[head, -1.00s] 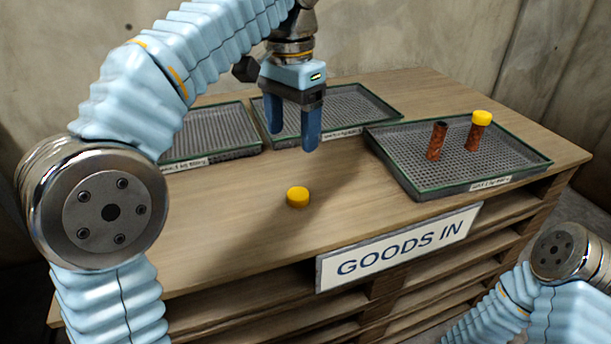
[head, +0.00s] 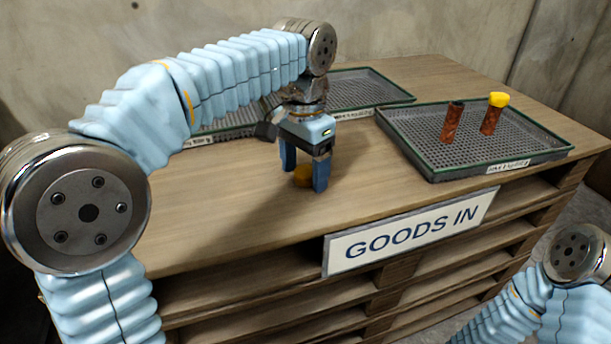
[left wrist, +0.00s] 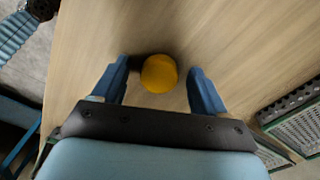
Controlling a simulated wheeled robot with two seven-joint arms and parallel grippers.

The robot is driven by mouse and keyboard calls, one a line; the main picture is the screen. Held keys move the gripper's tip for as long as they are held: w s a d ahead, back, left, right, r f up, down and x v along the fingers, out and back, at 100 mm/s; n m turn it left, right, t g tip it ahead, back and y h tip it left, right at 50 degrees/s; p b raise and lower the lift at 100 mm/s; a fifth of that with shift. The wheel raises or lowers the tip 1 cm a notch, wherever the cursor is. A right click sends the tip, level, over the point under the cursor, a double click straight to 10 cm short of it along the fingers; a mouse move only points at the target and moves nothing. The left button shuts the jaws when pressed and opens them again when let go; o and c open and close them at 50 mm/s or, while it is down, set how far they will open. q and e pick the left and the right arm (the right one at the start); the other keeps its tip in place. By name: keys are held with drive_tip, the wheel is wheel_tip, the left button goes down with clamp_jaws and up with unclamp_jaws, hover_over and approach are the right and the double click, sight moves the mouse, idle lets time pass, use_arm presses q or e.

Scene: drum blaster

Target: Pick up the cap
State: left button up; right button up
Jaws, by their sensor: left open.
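The yellow cap (head: 302,175) lies on the bare wooden top near the front edge. My left gripper (head: 304,182) is lowered around it, pointing down, with its blue fingers open on either side. In the left wrist view the cap (left wrist: 159,73) sits between the two fingertips (left wrist: 158,82), with a gap on each side. In the head view a finger partly hides the cap. My right gripper is out of view; only part of my right arm shows at the lower right.
A tray (head: 436,172) at the right holds an uncapped rusty tube (head: 452,124) and a rusty tube (head: 489,121) with a yellow cap (head: 499,99). Other trays (head: 372,104) stand behind my left gripper. A "GOODS IN" sign (head: 410,232) is on the front. The wood around the cap is clear.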

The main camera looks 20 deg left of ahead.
use_arm(q)
drive_tip(key=shift+c, duration=0.3)
drive_tip(key=c, duration=1)
drive_tip(key=shift+r, duration=0.1)
drive_tip(key=shift+c, duration=0.2)
